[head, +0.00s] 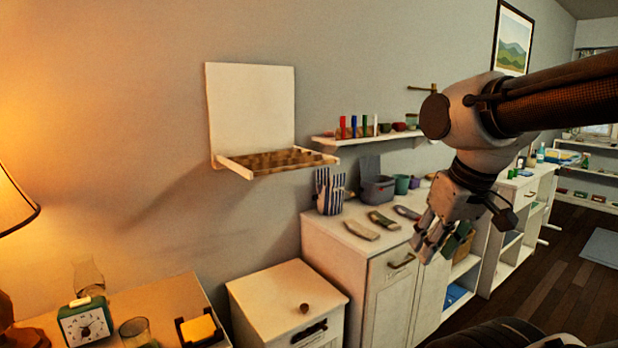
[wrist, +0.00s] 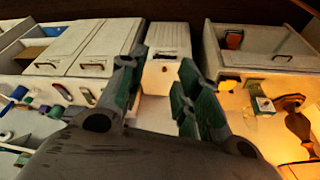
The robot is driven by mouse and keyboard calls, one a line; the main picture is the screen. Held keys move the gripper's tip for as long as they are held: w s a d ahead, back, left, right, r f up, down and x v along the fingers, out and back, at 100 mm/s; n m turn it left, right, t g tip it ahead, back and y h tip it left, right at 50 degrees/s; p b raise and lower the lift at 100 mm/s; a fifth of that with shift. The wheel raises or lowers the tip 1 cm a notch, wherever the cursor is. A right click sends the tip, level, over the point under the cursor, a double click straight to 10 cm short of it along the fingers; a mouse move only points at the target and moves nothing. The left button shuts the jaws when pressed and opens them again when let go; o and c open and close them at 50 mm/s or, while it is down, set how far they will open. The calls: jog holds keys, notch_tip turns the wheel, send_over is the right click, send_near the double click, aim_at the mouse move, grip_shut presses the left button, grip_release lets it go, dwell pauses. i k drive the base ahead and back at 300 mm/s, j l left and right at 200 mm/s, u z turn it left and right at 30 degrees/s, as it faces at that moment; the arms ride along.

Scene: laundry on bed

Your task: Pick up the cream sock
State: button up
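A cream, flat, elongated piece (head: 361,230) lies on the white cabinet top in the head view, at the left front of a row of small flat pieces. It looks like the cream sock, but it is too small to be sure. In the wrist view I cannot single it out; my left finger may cover it. My gripper (head: 430,238) hangs fingers down, to the right of the row in the head view. In the wrist view my gripper (wrist: 158,92) has its fingers spread, with nothing between them.
A green piece (head: 383,220) and another flat piece (head: 407,212) lie beside it. A striped holder (head: 330,192) and a grey bin (head: 377,189) stand behind. A wall shelf (head: 372,138) hangs above. A small white nightstand (head: 279,288) stands left of the cabinet.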

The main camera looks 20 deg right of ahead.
aim_at(353, 225)
jog(key=i+l, duration=0.2)
jog(key=i, duration=0.25)
jog(key=i+l+z, duration=0.1)
jog(key=i, duration=0.4)
jog(key=i+l, duration=0.3)
jog(key=i, duration=0.15)
